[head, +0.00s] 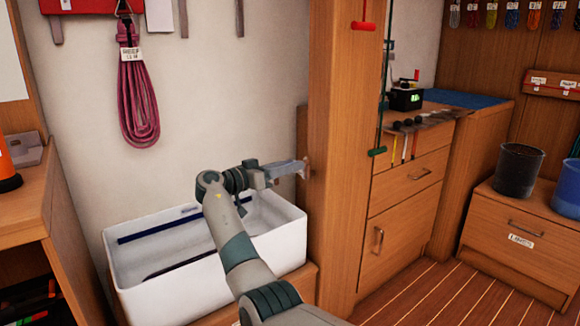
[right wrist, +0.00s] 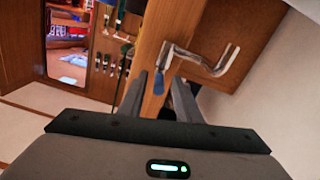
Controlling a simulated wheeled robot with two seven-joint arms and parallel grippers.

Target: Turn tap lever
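The tap is a bent silver metal piece (right wrist: 215,66) in the right wrist view, mounted by the wooden post. Its left end reaches down in front of the post, just beyond my fingertips. In the head view my right gripper (head: 288,168) is beside the post, above the white basin, and largely covers the tap. In the right wrist view its two dark fingers (right wrist: 164,88) stand apart with the post showing between them. Nothing is clearly held, and I cannot tell whether a finger touches the lever. My left gripper is not in view.
The white basin (head: 150,285) lies below my right arm. The wooden post (head: 335,240) stands close to the right of the gripper. A pink coiled line (head: 138,100) hangs on the wall at upper left. Drawers (head: 405,185) stand behind the post.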

